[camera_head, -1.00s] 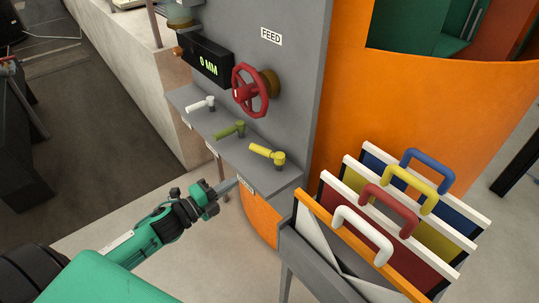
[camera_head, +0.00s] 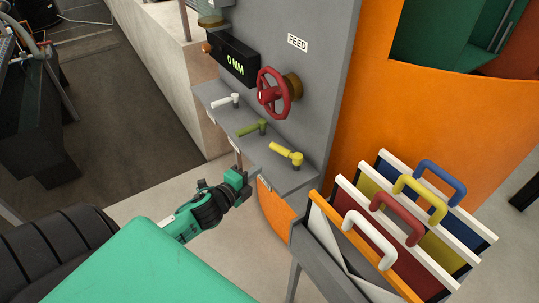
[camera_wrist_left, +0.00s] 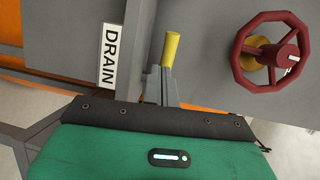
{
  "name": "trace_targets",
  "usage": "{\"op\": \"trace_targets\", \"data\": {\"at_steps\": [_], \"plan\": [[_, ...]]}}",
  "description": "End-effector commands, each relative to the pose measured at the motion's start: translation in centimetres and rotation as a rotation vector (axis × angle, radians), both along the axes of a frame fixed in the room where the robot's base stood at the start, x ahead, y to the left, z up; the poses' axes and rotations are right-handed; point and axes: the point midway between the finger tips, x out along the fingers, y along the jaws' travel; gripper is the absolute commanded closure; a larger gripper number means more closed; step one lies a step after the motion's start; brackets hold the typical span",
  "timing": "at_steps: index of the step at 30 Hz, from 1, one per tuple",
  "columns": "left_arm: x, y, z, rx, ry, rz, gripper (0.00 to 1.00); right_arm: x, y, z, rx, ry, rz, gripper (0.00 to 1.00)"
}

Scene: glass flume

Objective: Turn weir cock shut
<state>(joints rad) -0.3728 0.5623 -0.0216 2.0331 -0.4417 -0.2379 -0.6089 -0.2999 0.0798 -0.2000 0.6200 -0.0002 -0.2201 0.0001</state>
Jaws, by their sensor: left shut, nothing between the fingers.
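Three lever cocks stand on a grey ledge (camera_head: 217,98): a white one (camera_head: 226,101), a green one (camera_head: 253,128) and a yellow one (camera_head: 287,154). All three levers point left in the head view. Which one is the weir cock cannot be read there. My left gripper (camera_head: 237,157) is shut and empty at the ledge's front edge, below the green lever. In the left wrist view its fingers (camera_wrist_left: 161,80) point at a yellow lever (camera_wrist_left: 171,52); contact cannot be told. A DRAIN label (camera_wrist_left: 109,55) is beside it. My right gripper is not in view.
A red handwheel (camera_head: 273,92) and a display (camera_head: 229,61) reading 0 MM are on the grey panel above the ledge, with a FEED label (camera_head: 297,43). A rack (camera_head: 292,242) of coloured boards with handles stands at the right. An orange wall (camera_head: 400,110) is behind.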

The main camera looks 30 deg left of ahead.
Motion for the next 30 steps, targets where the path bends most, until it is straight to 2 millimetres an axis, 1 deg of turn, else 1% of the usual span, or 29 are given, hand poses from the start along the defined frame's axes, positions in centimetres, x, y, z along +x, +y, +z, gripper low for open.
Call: {"op": "trace_targets", "data": {"at_steps": [1, 6, 9, 15, 21, 30], "plan": [[0.9, 0.0, 0.2, 0.0, -0.002, 0.001, 1.0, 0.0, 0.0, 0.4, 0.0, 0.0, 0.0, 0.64], [3.4, -0.2, -0.1, -0.001, -0.002, 0.001, 1.0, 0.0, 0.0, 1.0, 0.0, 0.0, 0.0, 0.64], [4.7, -0.3, 0.3, -0.001, -0.002, 0.0, 1.0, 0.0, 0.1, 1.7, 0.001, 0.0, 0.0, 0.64], [6.5, -0.4, 0.4, -0.001, 0.0, -0.001, 1.0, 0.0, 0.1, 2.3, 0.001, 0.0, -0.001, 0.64], [7.2, -0.5, 0.4, -0.001, 0.0, -0.001, 1.0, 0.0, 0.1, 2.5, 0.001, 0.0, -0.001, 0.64], [7.2, -0.5, 0.4, 0.0, 0.0, -0.001, 1.0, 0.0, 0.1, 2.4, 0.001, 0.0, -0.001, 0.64]]}}
